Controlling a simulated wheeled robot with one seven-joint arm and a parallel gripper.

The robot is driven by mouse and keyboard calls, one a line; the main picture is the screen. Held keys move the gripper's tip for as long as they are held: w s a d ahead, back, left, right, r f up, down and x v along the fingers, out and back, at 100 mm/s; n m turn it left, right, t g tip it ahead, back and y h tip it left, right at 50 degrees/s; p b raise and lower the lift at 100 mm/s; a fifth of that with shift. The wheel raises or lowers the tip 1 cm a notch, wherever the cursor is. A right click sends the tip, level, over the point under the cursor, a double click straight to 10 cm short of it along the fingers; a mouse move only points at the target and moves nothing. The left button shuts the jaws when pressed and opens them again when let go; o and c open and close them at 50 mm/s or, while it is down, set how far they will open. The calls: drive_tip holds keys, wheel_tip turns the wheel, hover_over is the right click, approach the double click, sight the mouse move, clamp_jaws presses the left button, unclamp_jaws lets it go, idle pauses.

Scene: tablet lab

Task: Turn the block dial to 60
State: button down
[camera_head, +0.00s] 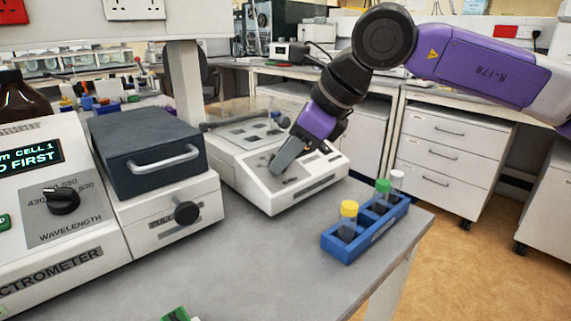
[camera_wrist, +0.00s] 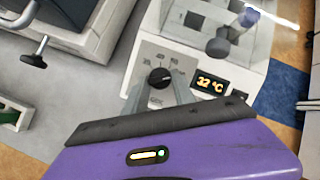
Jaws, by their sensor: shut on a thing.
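The block dial (camera_wrist: 160,77) is a round black knob on the sloping front of a white block heater (camera_head: 265,203). In the wrist view a printed scale runs around it, its numbers too blurred to read fully. The heater also shows in the wrist view (camera_wrist: 210,68), with a lit display (camera_wrist: 210,84) reading 32 °C to the right of the dial. My gripper (camera_head: 275,172) reaches down to the front panel. In the wrist view its grey fingers (camera_wrist: 161,84) are shut on the dial. The fingers hide the dial in the head view, and I cannot tell the dial's exact setting.
A spectrophotometer (camera_head: 68,253) with its own wavelength knob (camera_head: 63,200) and a dark lidded compartment (camera_head: 140,150) stands to the left. A blue rack (camera_head: 370,236) with capped tubes stands at the right bench edge. The front bench top (camera_head: 265,265) is mostly clear.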

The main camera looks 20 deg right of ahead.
drive_tip(key=shift+d+m, duration=0.1)
drive_tip(key=shift+m, duration=0.3)
drive_tip(key=c, duration=1)
unclamp_jaws()
drive_tip(key=shift+c, duration=0.2)
drive_tip(key=p+v, duration=0.1)
drive_tip(key=v, duration=0.6)
drive_tip(key=shift+s+r, duration=0.25)
drive_tip(key=shift+s, duration=0.05)
